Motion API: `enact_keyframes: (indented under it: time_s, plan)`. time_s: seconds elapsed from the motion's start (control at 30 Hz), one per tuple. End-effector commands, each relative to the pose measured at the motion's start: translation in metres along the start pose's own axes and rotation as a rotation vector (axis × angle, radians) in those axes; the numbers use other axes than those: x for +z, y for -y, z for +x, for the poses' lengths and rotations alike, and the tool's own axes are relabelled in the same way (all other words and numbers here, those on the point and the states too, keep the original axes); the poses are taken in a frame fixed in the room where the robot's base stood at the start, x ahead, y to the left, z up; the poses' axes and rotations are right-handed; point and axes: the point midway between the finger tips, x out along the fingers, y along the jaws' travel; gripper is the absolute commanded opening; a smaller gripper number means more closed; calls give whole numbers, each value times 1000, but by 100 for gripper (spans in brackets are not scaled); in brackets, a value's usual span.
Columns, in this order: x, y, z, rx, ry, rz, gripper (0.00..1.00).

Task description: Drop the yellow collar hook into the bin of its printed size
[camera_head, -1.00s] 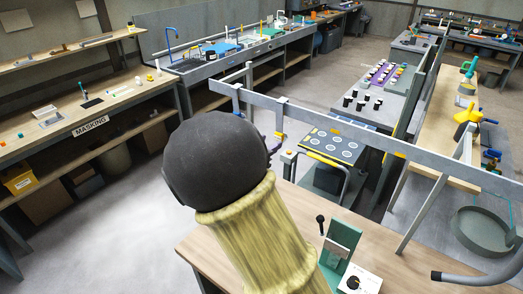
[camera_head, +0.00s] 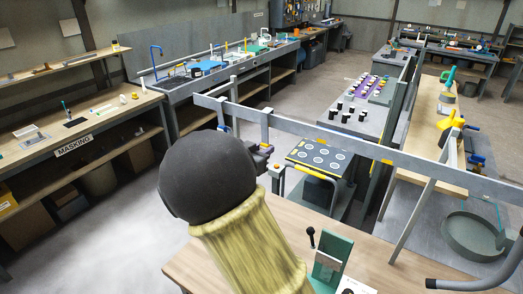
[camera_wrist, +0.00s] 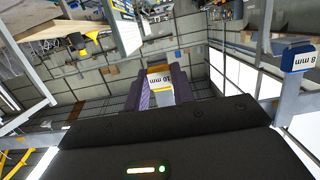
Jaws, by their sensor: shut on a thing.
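In the wrist view my gripper (camera_wrist: 162,92) is shut on the yellow collar hook (camera_wrist: 160,77). A pale face printed "10 mm" shows between the purple fingers. In the head view my dark gripper (camera_head: 264,148) shows only in part behind my round black arm joint, near the grey rail, and I cannot make out the hook there. No bin with a readable size shows in either view.
A blue piece marked "8 mm" (camera_wrist: 297,57) is at the right of the wrist view. The grey rail (camera_head: 330,137) crosses the head view. A cart with ringed circles (camera_head: 320,155) stands behind it. A wooden table (camera_head: 205,262) is in front. Floor at left is clear.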

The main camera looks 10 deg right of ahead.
Motion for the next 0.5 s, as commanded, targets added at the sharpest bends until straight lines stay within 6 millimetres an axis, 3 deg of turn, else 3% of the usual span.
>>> enact_keyframes:
  time_s: [0.5]
  plan:
    - [-9,0,-1,0,0,0,0]
